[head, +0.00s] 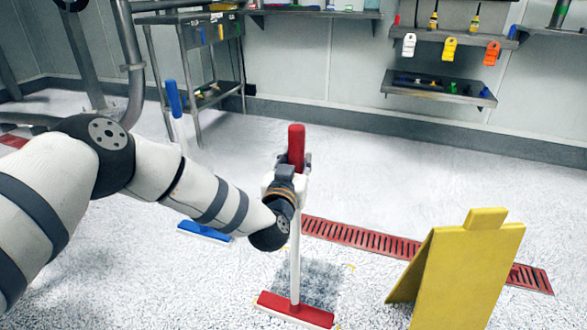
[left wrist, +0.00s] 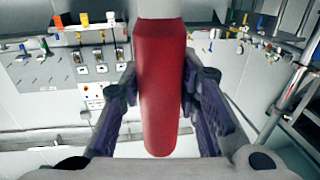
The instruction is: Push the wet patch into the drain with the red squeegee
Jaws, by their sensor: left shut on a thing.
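My left gripper (head: 292,172) is shut around the red handle of the red squeegee (head: 295,309). The handle fills the middle of the left wrist view (left wrist: 162,90), between the two fingers. The squeegee stands upright, with its white pole running down to a red head at floor level. The wet patch (head: 318,278) is a dark grey area on the speckled floor, just behind the squeegee head. The drain (head: 360,239) is a long red grating beyond the patch, running down to the right. My right gripper is in neither view.
A yellow floor sign (head: 472,265) stands at the right and hides part of the drain. A blue squeegee (head: 205,232) stands behind my left arm. A metal cart (head: 190,40) and wall shelves (head: 440,92) are at the back. The floor beyond the drain is clear.

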